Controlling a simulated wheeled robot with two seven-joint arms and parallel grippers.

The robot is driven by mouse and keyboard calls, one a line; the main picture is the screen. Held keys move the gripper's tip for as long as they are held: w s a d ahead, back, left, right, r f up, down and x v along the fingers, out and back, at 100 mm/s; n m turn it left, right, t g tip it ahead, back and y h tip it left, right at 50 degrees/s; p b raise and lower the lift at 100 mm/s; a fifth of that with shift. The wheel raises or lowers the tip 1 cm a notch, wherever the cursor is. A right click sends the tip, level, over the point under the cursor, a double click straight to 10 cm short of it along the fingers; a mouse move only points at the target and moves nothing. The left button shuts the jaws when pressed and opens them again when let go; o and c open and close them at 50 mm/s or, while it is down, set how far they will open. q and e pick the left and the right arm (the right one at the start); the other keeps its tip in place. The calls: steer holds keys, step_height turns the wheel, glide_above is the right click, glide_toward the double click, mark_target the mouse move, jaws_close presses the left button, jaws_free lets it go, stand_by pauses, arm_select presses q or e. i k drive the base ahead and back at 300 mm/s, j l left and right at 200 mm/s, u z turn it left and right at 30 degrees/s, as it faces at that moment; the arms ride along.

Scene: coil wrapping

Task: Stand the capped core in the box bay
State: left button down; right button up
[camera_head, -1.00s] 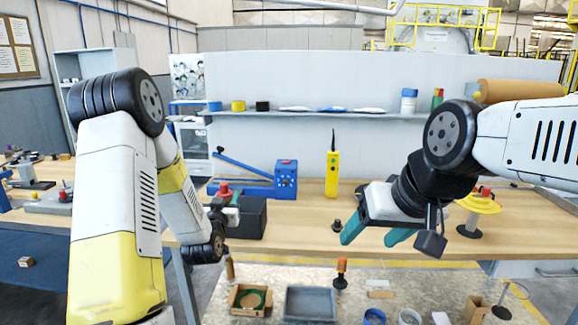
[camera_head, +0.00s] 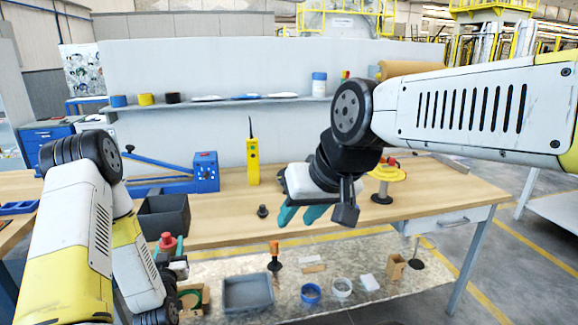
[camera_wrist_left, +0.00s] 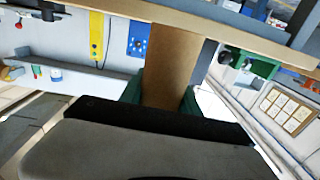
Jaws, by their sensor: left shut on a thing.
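My left gripper (camera_head: 172,262) is shut on the capped core, in front of the dark grey open box on the workbench. The core's red cap (camera_head: 168,240) shows above the fingers in the head view. In the left wrist view the core's brown body (camera_wrist_left: 170,65) is between the green fingers. Its lower end is hidden in the head view. My right gripper (camera_head: 302,214) is empty above the bench front, its teal fingers apart. A cardboard box (camera_head: 205,298) with a green ring stands low at the front, partly hidden by my left arm; I cannot tell its bays.
The dark grey box (camera_head: 180,222) stands on the wooden workbench (camera_head: 230,222). In front are a grey tray (camera_head: 248,293), an orange-topped tool (camera_head: 274,256), a blue cup (camera_head: 311,293) and a small carton (camera_head: 395,267).

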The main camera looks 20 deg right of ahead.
mark_target(442, 167)
steer(key=z, duration=1.4)
steer(key=i+l+z, duration=0.15)
steer(key=z, duration=0.2)
steer(key=i+l+z, duration=0.1)
steer(key=i+z, duration=0.45)
steer(key=z, duration=0.2)
steer(key=i+z, duration=0.25)
steer(key=i, duration=0.5)
steer(key=i+z, duration=0.3)
steer(key=i, duration=1.9)
steer(key=i+u, duration=0.4)
steer(key=i, duration=0.3)
steer(key=i+l+u, duration=0.2)
steer(key=i+u, duration=0.25)
steer(key=i, duration=0.3)
steer(key=i+j+u, duration=0.2)
steer(key=i+u, duration=0.2)
steer(key=i, duration=0.15)
steer(key=i+u, duration=0.4)
steer(key=i, duration=0.15)
steer(key=i+l+u, duration=0.1)
steer(key=i+u, duration=0.3)
steer(key=i, duration=0.2)
steer(key=i+u, duration=0.1)
steer(key=i, duration=0.65)
steer(key=i+l, duration=0.15)
steer(key=i, duration=0.6)
steer(key=i+u, duration=0.1)
steer(key=u, duration=1.5)
